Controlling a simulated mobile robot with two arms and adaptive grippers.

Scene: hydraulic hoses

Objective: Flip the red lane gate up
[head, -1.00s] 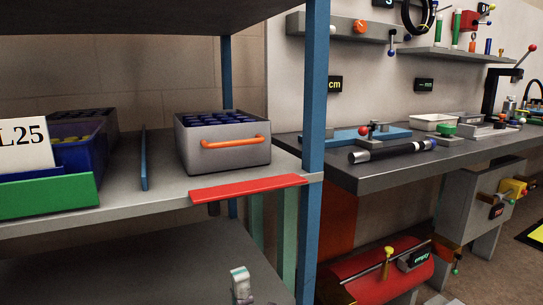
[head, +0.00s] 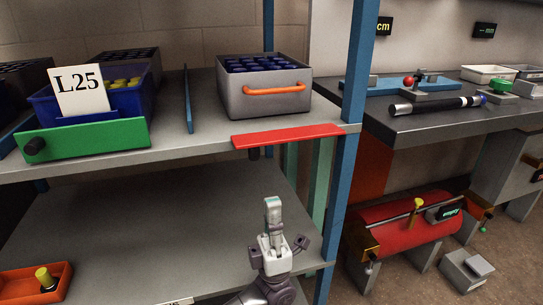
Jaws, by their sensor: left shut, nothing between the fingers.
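The red lane gate (head: 288,136) lies flat at the front edge of the upper shelf (head: 190,150), in front of a grey crate (head: 250,98) with an orange handle. A small dark piece hangs under the gate. My left gripper (head: 272,204) is shut and empty, pointing up. In the picture it is below the gate, in front of the lower shelf, and apart from the gate. My right gripper is not in view.
A green gate (head: 90,143) stands upright before a blue bin (head: 130,95) labelled L25. A blue divider (head: 188,100) separates the lanes. A blue post (head: 352,90) stands right of the red gate. An orange tray (head: 22,286) sits on the lower shelf.

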